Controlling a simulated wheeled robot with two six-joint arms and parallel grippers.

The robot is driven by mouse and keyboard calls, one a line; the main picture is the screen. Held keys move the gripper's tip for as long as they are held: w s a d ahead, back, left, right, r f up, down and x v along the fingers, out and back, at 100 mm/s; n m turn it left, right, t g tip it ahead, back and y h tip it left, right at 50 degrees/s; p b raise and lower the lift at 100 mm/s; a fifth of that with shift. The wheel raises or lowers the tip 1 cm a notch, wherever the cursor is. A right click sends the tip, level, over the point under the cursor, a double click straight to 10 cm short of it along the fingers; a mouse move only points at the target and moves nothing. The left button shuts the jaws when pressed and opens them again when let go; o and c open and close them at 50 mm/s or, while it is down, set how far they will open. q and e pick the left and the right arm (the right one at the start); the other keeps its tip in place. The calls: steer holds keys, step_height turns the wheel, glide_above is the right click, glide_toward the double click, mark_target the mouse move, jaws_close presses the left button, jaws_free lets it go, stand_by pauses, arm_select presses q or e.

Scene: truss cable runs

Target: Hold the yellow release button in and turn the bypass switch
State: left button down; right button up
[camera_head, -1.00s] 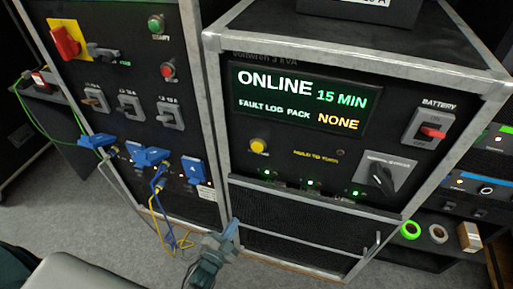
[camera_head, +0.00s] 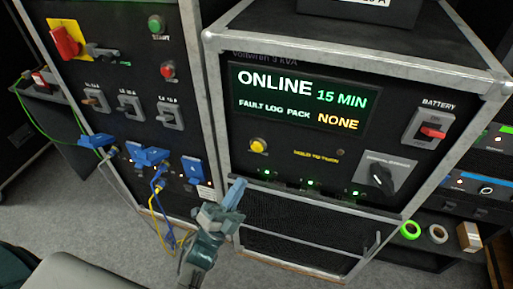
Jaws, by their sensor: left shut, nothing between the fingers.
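The yellow release button (camera_head: 258,145) is a round knob on the black front panel of the UPS case, below the left part of the display. The bypass switch (camera_head: 383,177) is a dark rotary knob on a light grey plate at the panel's lower right. A "HOLD TO TURN" label sits between them. My left gripper (camera_head: 237,189) is shut and empty, its blue-grey fingers pointing up, below and slightly left of the button and apart from it in the picture. My right gripper is not in view.
The display (camera_head: 302,97) reads ONLINE, 15 MIN, PACK NONE. A battery switch (camera_head: 430,130) is at upper right. At left, a panel holds a red rotary switch (camera_head: 66,41), breakers and blue plugs (camera_head: 151,156) with hanging cables. Green and white tape rolls stand at lower right.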

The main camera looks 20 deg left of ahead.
arm_select(q)
steer(key=shift+w, duration=0.1)
glide_toward(258, 145)
steer(key=shift+s+d+r+x, duration=0.1)
steer(key=shift+s+x, duration=0.05)
steer(key=shift+x, duration=0.7)
steer(key=shift+s+d+r+x, duration=0.1)
steer(key=shift+s+r+x, duration=0.05)
steer(key=shift+x, duration=0.7)
steer(key=shift+s+r+x, duration=0.1)
steer(key=shift+x, duration=0.8)
steer(key=shift+w, duration=0.35)
steer(key=shift+w, duration=0.5)
stand_by(0.6)
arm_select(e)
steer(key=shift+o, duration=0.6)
